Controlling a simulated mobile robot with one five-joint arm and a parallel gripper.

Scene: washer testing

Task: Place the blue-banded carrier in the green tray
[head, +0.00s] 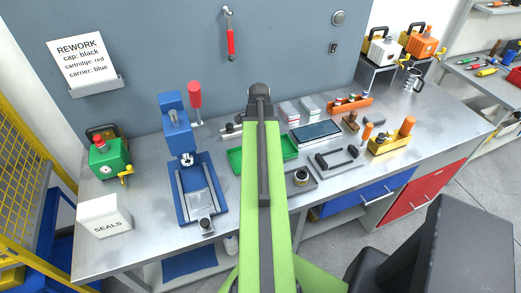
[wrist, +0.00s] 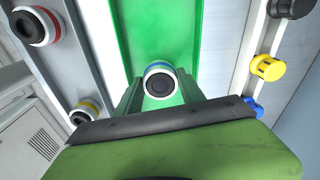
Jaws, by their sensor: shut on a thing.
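The blue-banded carrier (wrist: 159,80) is a short round white piece with a blue band and a dark centre, seen in the middle of the wrist view. The green tray (wrist: 165,28) lies beyond the carrier in the wrist view. I cannot tell whether the carrier touches it. In the head view the tray (head: 235,157) shows on both sides of my arm, which covers its middle, the gripper and the carrier.
A blue press (head: 180,132) stands left of the tray. A grey tray with a round dark-topped part (head: 301,177) is at right. A red-banded part (wrist: 84,112) shows left in the wrist view, yellow (wrist: 267,68) and blue knobs (wrist: 252,105) right.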

